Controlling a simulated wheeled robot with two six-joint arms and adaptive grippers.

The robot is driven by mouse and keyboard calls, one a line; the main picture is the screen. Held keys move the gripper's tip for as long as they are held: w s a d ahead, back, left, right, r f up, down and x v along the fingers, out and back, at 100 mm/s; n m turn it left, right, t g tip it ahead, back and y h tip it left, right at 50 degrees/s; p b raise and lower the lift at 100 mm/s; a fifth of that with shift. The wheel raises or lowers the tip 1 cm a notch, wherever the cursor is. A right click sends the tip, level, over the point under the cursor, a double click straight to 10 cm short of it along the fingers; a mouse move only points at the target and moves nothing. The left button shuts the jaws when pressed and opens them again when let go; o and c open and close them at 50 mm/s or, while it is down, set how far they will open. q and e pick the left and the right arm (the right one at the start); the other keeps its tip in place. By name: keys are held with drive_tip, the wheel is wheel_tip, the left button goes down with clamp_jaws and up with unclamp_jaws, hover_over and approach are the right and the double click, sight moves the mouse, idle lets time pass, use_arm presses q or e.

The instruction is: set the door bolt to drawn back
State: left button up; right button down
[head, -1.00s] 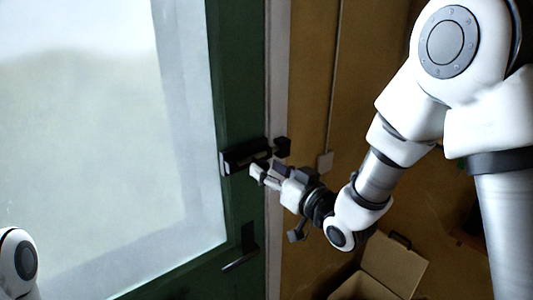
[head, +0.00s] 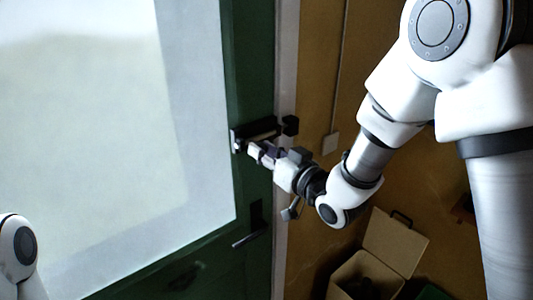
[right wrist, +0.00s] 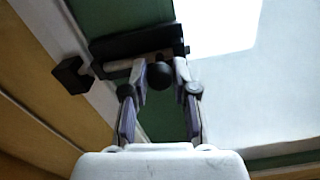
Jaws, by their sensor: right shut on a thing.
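The door bolt (head: 256,131) is a black housing on the green door, near its right edge in the head view. A separate black keeper block (head: 290,125) sits on the frame beside it. In the right wrist view the bolt's dark round knob (right wrist: 159,75) sits below the housing (right wrist: 130,42), with a pale rod (right wrist: 119,66) toward the keeper (right wrist: 70,75). My left gripper is out of view.
A dark door handle (head: 248,238) juts out below the bolt. The door has a large pale pane (head: 110,130). An open cardboard box (head: 390,250) stands low at the right, by the brown wall. A pale wall switch (head: 330,144) is right of the frame.

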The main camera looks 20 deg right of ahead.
drive_tip(key=shift+f, duration=0.1)
drive_tip(key=shift+d, duration=0.2)
drive_tip(key=c, duration=0.9)
unclamp_jaws()
drive_tip(key=shift+a, duration=0.8)
drive_tip(key=shift+d, duration=0.4)
drive_tip(key=shift+d+r, duration=0.1)
drive_tip(key=shift+r, duration=0.2)
drive_tip(key=r, duration=0.9)
drive_tip(key=shift+a+r, duration=0.2)
drive_tip(key=shift+r, duration=0.1)
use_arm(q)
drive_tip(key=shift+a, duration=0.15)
